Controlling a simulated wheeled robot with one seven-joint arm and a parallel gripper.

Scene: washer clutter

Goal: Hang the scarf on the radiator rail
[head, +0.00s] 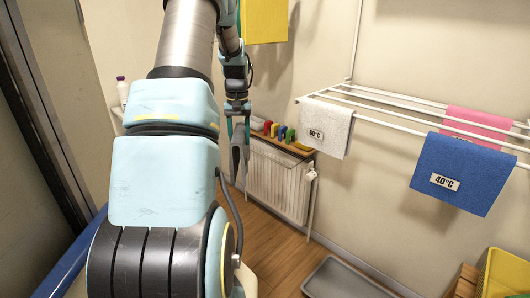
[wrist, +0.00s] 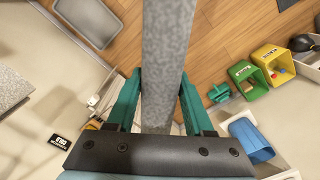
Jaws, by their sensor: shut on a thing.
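My gripper (head: 238,120) is shut on a long grey scarf (head: 238,160), which hangs down from the jaws. In the wrist view the scarf (wrist: 163,60) runs as a grey speckled strip between the two teal fingers and hides what lies behind it. The white ribbed radiator (head: 278,185) stands low against the wall. In the head view the scarf hangs in front of its left end; whether they touch I cannot tell.
A wooden shelf (head: 284,144) with several small coloured things sits above the radiator. A drying rack (head: 385,124) with white, blue and pink towels juts out at right. A grey tray (head: 345,280) lies on the floor. Green (wrist: 248,82) and yellow (wrist: 273,64) bins show in the wrist view.

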